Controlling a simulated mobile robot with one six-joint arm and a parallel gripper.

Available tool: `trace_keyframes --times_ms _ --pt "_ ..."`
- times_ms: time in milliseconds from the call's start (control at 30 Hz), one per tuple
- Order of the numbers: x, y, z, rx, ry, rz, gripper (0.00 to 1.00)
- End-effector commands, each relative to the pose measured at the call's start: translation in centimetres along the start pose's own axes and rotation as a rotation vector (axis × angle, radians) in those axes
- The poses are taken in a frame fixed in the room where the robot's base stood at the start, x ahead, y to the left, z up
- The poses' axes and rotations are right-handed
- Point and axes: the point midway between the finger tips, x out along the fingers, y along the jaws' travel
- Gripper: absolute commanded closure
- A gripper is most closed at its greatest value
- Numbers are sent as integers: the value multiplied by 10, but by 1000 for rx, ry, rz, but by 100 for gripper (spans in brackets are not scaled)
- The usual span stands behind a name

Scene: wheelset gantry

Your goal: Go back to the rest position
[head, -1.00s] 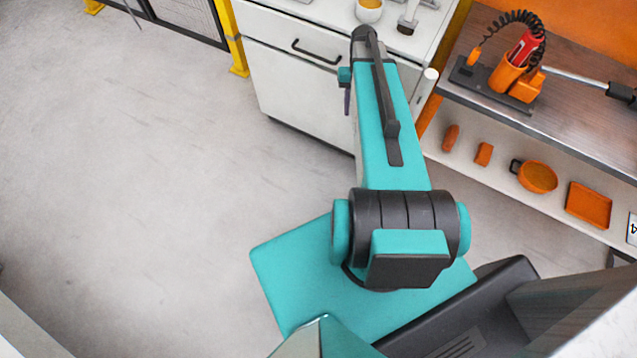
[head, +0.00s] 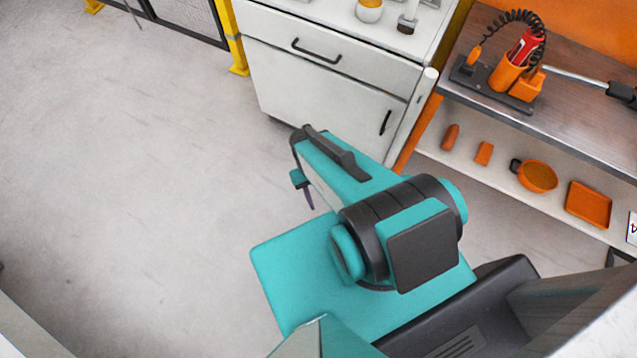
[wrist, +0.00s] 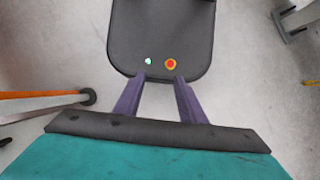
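My gripper (wrist: 160,78) shows in the wrist view as two purple fingers standing apart with nothing between them. In the head view a purple finger of my gripper (head: 309,200) points down at the left end of my folded teal arm, over the bare floor. The rest of the gripper is hidden there by the arm. Beneath the fingers in the wrist view is a dark rounded panel with a small green and a red-orange button; I cannot tell how far below it is.
A white cabinet (head: 330,92) with dark handles stands ahead, a cup (head: 369,11) and a brush (head: 408,20) on top. A bench (head: 585,125) at right bears an orange tool holder (head: 508,72); orange items, including a tray (head: 588,205), sit below. The floor (head: 140,190) at left is clear.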

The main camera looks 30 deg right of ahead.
Motion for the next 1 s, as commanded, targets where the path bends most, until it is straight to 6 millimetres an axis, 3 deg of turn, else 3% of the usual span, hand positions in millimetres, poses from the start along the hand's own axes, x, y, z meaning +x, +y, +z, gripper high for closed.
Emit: trace_keyframes --times_ms 167,633,1000 --pt "11 -7 12 -17 -12 12 63" --pt "16 -7 9 -17 -12 12 63" --pt "60 -7 -13 -17 -12 12 63"
